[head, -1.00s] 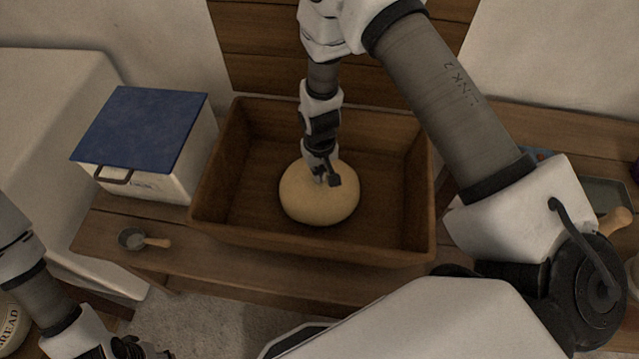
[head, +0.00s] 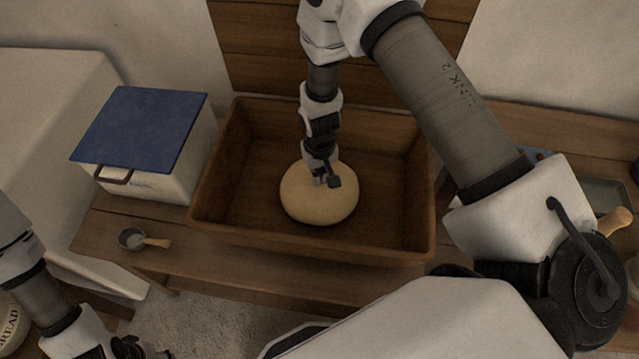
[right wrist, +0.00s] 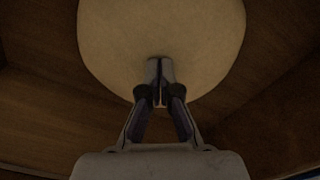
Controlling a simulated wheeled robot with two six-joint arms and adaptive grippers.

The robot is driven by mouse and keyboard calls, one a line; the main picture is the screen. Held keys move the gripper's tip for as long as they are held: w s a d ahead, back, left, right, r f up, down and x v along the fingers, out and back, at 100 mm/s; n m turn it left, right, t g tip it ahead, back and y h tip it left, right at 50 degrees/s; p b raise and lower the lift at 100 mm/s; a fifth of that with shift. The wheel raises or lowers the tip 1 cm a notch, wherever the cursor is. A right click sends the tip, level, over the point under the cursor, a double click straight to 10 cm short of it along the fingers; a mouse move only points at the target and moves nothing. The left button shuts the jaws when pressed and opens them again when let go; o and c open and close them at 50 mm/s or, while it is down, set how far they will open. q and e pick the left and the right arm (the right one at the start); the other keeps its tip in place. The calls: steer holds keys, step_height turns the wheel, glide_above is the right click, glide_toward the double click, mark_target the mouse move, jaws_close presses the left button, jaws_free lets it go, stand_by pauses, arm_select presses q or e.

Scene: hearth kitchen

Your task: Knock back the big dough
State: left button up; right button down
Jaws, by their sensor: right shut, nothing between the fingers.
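The big dough (head: 318,205) is a smooth, pale, rounded lump on the floor of the wooden trough (head: 400,240). It fills much of the right wrist view (right wrist: 160,35). My right gripper (head: 325,184) points down at the top of the dough, shut and empty. In the right wrist view its closed fingertips (right wrist: 160,72) overlap the dough; I cannot tell whether they touch it or press in. My left gripper (head: 135,350) is at the bottom left edge, partly cut off, away from the trough, and its jaws are unclear.
A white box with a blue lid (head: 140,130) stands left of the trough. A small scoop or pan with a wooden handle (head: 140,240) lies on the bench's left end. A tray (head: 605,193) stands at the right. The trough walls surround the dough, with bare floor around it.

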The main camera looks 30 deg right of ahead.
steer(key=shift+f, duration=0.45)
stand_by(1.0)
stand_by(0.3)
step_height(320, 180, up, 6)
steer(key=p, duration=0.4)
steer(key=shift+f, duration=0.15)
stand_by(0.6)
step_height(320, 180, up, 8)
steer(key=p, duration=0.6)
steer(key=shift+p, duration=0.35)
